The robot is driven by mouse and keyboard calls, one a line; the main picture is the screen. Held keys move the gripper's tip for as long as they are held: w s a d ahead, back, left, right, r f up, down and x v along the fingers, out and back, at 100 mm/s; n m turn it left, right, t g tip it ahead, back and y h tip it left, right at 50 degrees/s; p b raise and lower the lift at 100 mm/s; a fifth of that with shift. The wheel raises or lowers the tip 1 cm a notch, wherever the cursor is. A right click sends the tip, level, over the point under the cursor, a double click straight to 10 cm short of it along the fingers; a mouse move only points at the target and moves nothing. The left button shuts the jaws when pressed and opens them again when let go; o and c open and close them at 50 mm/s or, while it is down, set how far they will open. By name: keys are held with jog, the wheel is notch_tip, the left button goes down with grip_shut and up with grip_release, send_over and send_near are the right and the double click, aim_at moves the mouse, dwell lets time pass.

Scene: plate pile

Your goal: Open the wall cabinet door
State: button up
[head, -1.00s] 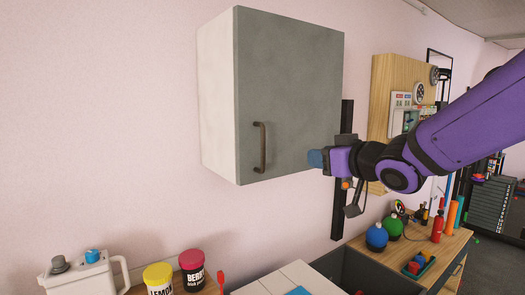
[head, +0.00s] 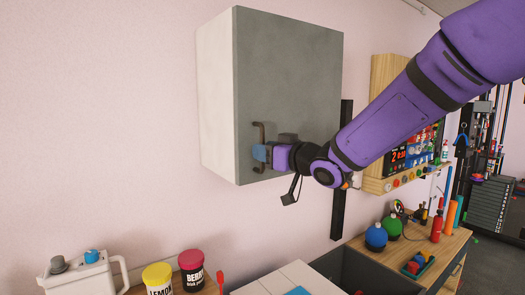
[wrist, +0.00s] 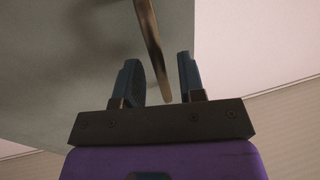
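The wall cabinet (head: 290,85) hangs on the pink wall with its grey door shut. A dark vertical bar handle (head: 261,132) sits near the door's lower left edge. My gripper (head: 259,153) is at the handle's lower half. In the wrist view the handle (wrist: 153,45) runs down between the two blue fingers of my gripper (wrist: 162,80). The fingers are apart, with gaps visible to the handle on both sides. In the head view my gripper covers part of the handle.
Below stand a yellow jar (head: 158,277), a red jar (head: 191,270) and a white jug (head: 85,275). A workbench with blue (head: 376,236) and green (head: 392,228) flasks is at the lower right. A wooden wall panel (head: 385,100) hangs right of the cabinet.

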jog(key=shift+w+a, duration=0.45)
jog(key=shift+a, duration=0.05)
grip_shut()
